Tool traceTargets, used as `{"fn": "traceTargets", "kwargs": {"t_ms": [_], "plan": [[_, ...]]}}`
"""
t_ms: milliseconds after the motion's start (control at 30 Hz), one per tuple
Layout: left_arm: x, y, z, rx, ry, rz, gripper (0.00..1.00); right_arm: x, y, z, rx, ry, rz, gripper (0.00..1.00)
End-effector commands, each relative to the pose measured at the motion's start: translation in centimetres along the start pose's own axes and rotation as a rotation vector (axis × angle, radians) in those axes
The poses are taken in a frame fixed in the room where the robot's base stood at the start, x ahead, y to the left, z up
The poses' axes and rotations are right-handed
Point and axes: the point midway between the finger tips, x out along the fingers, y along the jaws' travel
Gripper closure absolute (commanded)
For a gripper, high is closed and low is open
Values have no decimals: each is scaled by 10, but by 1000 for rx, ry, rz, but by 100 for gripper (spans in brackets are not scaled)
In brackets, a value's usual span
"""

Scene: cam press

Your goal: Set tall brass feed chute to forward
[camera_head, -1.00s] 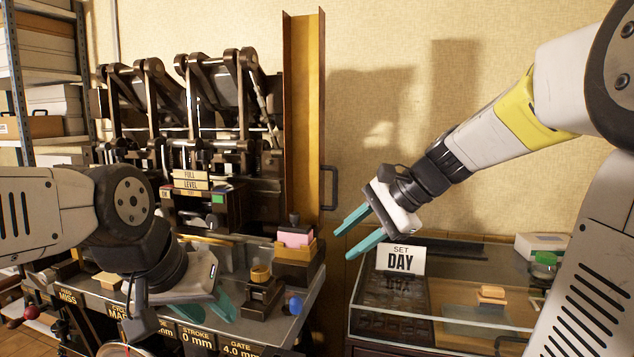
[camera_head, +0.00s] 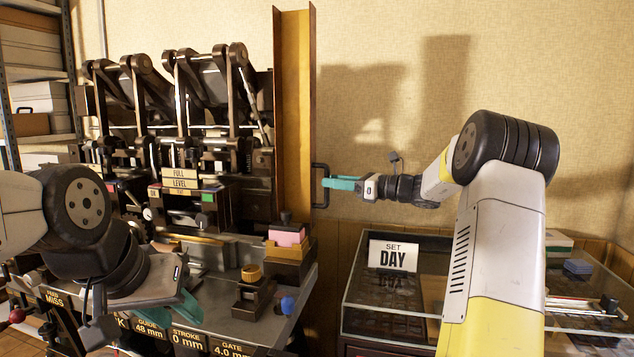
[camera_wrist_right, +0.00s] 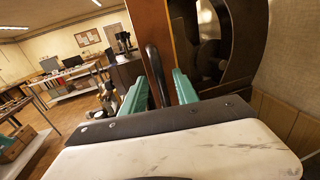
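The tall brass feed chute (camera_head: 294,110) stands upright at the right end of the machine. A black bar handle (camera_head: 315,187) sticks out from its right side. My right gripper (camera_head: 329,183) is at this handle, level with it. In the right wrist view the handle (camera_wrist_right: 156,75) stands between the two teal fingers (camera_wrist_right: 160,92), with gaps beside it, so the gripper looks open around it. My left gripper (camera_head: 184,308) hangs low over the machine's front left, its teal fingers apart and empty.
A pink-topped block (camera_head: 287,236), a brass knob (camera_head: 251,272) and a blue knob (camera_head: 288,305) sit on the machine's front right. The wall behind is clear.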

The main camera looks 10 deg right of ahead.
Motion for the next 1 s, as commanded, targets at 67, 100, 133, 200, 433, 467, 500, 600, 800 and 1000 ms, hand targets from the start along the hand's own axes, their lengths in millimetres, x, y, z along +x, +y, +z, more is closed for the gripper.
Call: {"fn": "traceTargets", "kwargs": {"t_ms": [67, 100, 133, 200, 433, 467, 500, 600, 800, 1000], "plan": [[0, 0, 0, 0, 0, 0, 64, 12, 0, 0, 0, 1, 1, 64], [0, 0, 0, 0, 0, 0, 64, 16, 0, 0, -1, 1, 2, 64], [0, 0, 0, 0, 0, 0, 64, 19, 0, 0, -1, 1, 2, 64], [0, 0, 0, 0, 0, 0, 64, 24, 0, -1, -1, 2, 0, 64], [0, 0, 0, 0, 0, 0, 64, 27, 0, 0, -1, 2, -1, 64], [0, 0, 0, 0, 0, 0, 64, 27, 0, 0, -1, 2, -1, 64], [0, 0, 0, 0, 0, 0, 64, 27, 0, 0, -1, 2, -1, 64], [0, 0, 0, 0, 0, 0, 64, 27, 0, 0, -1, 2, -1, 80], [0, 0, 0, 0, 0, 0, 64, 27, 0, 0, -1, 2, -1, 100], [0, 0, 0, 0, 0, 0, 64, 27, 0, 0, -2, 2, -1, 100]]}}
